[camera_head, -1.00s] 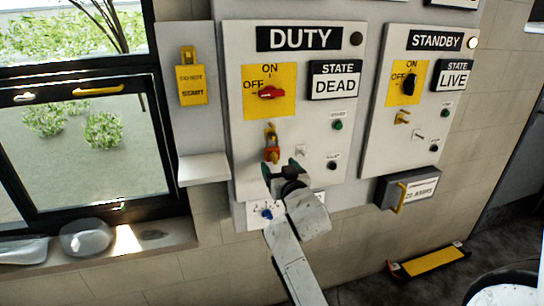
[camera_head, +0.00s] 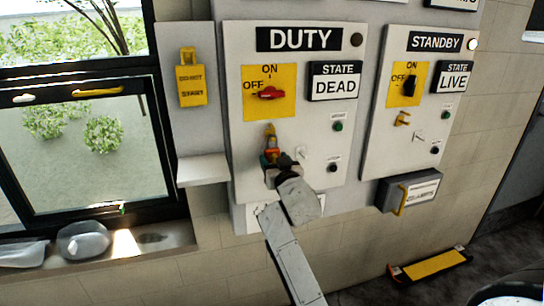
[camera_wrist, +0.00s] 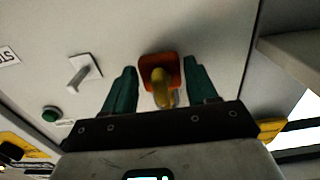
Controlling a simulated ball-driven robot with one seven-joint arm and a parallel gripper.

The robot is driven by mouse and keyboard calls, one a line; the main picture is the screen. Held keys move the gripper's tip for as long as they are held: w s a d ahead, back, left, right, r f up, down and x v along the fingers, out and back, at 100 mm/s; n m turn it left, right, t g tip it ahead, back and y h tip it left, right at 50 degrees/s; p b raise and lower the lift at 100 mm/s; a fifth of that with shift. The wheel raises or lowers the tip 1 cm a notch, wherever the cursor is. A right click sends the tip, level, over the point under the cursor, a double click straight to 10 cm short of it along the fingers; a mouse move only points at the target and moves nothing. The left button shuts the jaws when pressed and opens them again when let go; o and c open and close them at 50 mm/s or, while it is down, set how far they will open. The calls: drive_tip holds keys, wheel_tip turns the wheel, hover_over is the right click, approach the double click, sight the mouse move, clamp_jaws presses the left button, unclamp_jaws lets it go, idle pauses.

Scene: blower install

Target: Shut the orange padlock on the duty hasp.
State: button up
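The orange padlock (camera_head: 271,152) hangs on the yellow duty hasp (camera_head: 269,131) on the DUTY panel, below the red switch. My gripper (camera_head: 283,168) is at the panel, just below the padlock, and hides its lower part. In the wrist view, the padlock (camera_wrist: 146,68) lies between the two green fingers of my gripper (camera_wrist: 160,64). The fingers are open, with a visible gap on each side. A yellow part (camera_wrist: 162,88) shows in front of the orange body. I cannot tell whether the shackle is shut.
The red DUTY switch (camera_head: 270,93) points at OFF, and its state sign (camera_head: 335,81) reads DEAD. A small shelf (camera_head: 203,169) juts out left of the panel. The STANDBY panel (camera_head: 400,140) and a grey box (camera_head: 391,194) are to the right.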

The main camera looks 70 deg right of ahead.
drive_tip(key=c, duration=0.7)
drive_tip(key=shift+r, duration=0.1)
drive_tip(key=shift+r+p, duration=1.15)
drive_tip(key=shift+r, duration=0.25)
drive_tip(key=o, duration=1.1)
drive_tip(key=shift+f, duration=0.15)
drive_tip(key=shift+p+v, duration=0.75)
drive_tip(key=shift+v, duration=3.25)
